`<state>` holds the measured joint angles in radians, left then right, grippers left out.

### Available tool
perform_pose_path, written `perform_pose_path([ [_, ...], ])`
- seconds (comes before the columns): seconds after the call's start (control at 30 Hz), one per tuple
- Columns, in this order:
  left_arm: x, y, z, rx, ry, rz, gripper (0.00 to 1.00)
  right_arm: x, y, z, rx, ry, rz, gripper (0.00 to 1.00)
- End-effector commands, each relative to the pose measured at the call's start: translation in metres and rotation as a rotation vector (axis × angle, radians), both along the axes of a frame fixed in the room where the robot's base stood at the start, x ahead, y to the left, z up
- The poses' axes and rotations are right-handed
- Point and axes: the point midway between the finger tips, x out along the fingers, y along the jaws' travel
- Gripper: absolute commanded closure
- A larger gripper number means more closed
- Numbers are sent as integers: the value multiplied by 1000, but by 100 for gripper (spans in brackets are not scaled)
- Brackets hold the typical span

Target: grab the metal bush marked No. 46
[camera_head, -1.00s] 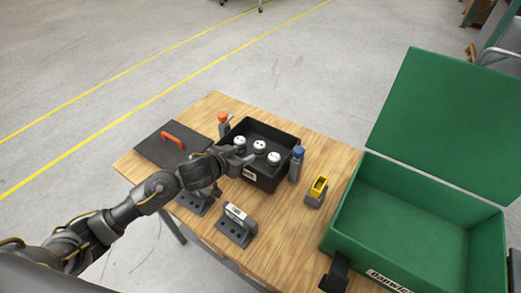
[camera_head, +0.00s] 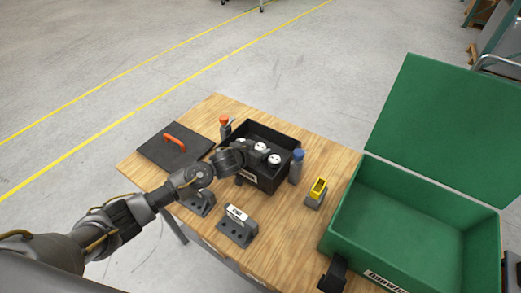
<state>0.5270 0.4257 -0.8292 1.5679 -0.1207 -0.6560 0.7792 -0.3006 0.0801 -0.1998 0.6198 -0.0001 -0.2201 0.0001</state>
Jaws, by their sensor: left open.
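Several bushes with white round tops stand in an open black box on the wooden table. One white top (camera_head: 260,146) is at the box's middle and another (camera_head: 274,159) is nearer its right side. A third, at the left, is partly covered by my arm. Their numbers are too small to read, so I cannot tell which is No. 46. My left gripper (camera_head: 259,152) is open, over the black box (camera_head: 284,134) and close to the middle bush. Its fingertips are small and dark, so contact cannot be told. My right gripper is not in view.
A black lid with an orange handle (camera_head: 175,137) lies left of the box. Orange-topped (camera_head: 224,121) and blue-topped (camera_head: 298,155) bottles flank it. Grey blocks (camera_head: 238,228) stand in front, a yellow-topped holder (camera_head: 317,190) to the right. A large open green case (camera_head: 400,222) fills the right.

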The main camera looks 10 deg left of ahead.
Motion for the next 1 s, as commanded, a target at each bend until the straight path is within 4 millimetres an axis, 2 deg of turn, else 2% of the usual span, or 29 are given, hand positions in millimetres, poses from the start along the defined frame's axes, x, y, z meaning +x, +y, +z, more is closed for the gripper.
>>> perform_pose_path([
  [0.27,3,-1,-2,0,-1,0,50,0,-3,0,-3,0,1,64],
  [0.6,3,-1,-1,-1,-3,0,89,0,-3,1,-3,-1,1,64],
  [0.87,3,-1,0,-1,-3,0,90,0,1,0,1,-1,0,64],
  [1.0,4,-1,7,-4,-4,1,90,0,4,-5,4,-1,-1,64],
])
